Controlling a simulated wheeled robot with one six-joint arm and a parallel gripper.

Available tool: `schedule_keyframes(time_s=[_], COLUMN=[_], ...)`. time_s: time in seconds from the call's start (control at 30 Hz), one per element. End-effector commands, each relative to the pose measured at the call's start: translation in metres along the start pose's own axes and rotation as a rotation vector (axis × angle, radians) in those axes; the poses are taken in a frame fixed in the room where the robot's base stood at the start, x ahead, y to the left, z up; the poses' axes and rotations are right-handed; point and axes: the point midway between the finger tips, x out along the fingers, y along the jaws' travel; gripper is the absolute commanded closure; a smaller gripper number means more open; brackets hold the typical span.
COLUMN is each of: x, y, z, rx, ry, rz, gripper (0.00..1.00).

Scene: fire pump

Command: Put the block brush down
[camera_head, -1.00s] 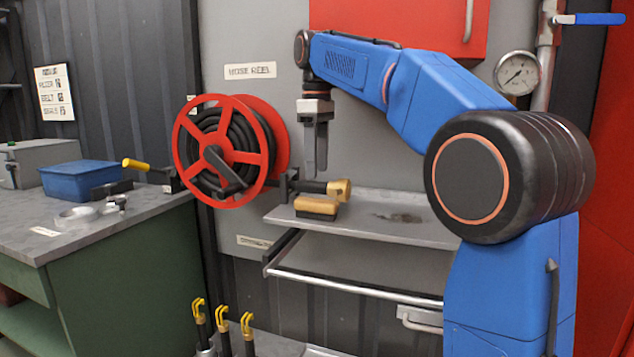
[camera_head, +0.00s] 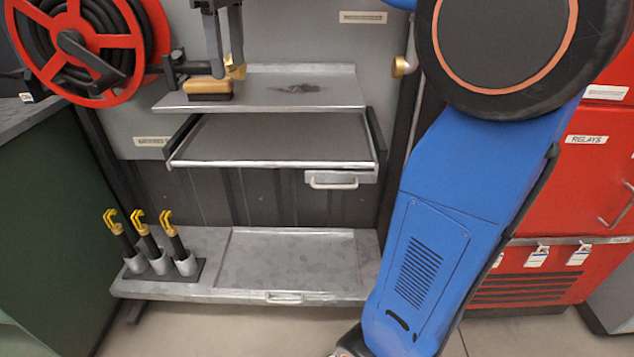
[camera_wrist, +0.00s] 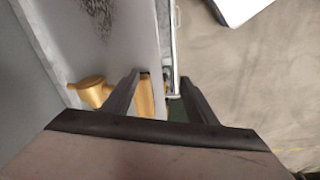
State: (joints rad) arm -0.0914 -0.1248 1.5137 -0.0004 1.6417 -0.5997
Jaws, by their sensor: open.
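The block brush (camera_head: 207,88), a tan wooden block with a dark underside, rests on the left end of the upper grey shelf (camera_head: 300,98). My gripper (camera_head: 226,66) points down just above and behind its right end. In the wrist view the two dark fingers (camera_wrist: 152,92) stand apart, with part of the tan brush (camera_wrist: 146,100) showing between them. The fingers partly hide the brush there, so I cannot tell whether they touch it.
A brass nozzle (camera_head: 236,69) lies close beside the gripper in its holder. The red hose reel (camera_head: 88,40) is at the left. The shelf is free to the right, apart from a dark stain. A pull-out tray (camera_head: 275,140) and yellow-tipped tools (camera_head: 150,240) are below.

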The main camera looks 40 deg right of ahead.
Motion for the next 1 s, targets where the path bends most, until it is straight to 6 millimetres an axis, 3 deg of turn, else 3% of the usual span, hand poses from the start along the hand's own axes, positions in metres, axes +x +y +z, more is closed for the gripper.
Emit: schedule_keyframes(time_s=[0.03,0.37,0.7,0.9,1.0], x=[0.008,0.083,0.189,0.243,0.258], y=[-0.008,-0.055,-0.111,-0.136,-0.142], z=[0.017,0.105,0.196,0.233,0.242], rx=[0.034,0.28,0.53,0.637,0.667], ry=[0.013,0.107,0.217,0.267,0.281], rz=[0.009,0.063,0.102,0.112,0.114], gripper=[0.47,0.47,0.47,0.47,0.47])
